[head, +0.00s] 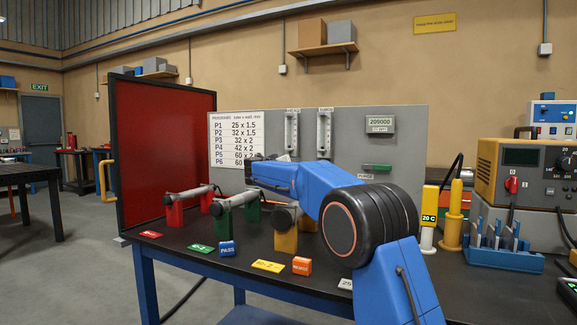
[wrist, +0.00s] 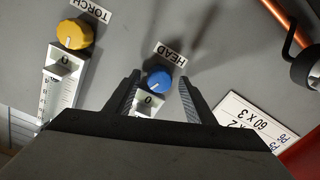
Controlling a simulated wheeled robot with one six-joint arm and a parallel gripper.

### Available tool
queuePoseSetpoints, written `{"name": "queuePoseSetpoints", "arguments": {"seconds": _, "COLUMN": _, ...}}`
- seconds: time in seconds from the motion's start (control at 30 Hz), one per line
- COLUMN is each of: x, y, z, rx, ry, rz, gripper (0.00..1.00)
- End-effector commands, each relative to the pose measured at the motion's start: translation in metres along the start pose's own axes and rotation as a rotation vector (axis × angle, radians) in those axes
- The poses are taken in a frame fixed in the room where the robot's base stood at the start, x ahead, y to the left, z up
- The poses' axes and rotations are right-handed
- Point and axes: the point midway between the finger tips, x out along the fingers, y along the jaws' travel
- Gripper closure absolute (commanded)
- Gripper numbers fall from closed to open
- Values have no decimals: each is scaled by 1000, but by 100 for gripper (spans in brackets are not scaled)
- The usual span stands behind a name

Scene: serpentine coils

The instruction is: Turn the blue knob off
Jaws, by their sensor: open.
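The blue knob (wrist: 158,81) is on the grey panel (wrist: 215,35), beside the label HEAD (wrist: 170,53), at the end of a white flow tube scale marked 0. A short white mark on it faces the lower left. My gripper (wrist: 160,84) is open, with one finger on each side of the knob in the wrist view. I cannot tell whether the fingers touch it. In the head view, my blue arm reaches to the grey panel (head: 390,150) and hides the knob, below the left flow tube (head: 291,132).
A yellow knob (wrist: 74,34) labelled TORCH sits left of the blue one in the wrist view. A copper pipe (wrist: 287,25) crosses the upper right. In the head view, pipes on coloured stands (head: 250,215) and a red screen (head: 165,145) are nearby.

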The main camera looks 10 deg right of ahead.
Motion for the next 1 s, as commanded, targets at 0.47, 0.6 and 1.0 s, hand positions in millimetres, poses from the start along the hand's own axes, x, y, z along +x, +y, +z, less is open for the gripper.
{"name": "queuePoseSetpoints", "arguments": {"seconds": 0.47, "x": -54, "y": 0, "z": -1, "rx": 0, "ry": 1, "rz": -2, "gripper": 51}}
{"name": "queuePoseSetpoints", "arguments": {"seconds": 0.6, "x": -82, "y": 0, "z": -1, "rx": 0, "ry": 1, "rz": -2, "gripper": 51}}
{"name": "queuePoseSetpoints", "arguments": {"seconds": 1.0, "x": -155, "y": -1, "z": 0, "rx": 0, "ry": 1, "rz": -2, "gripper": 51}}
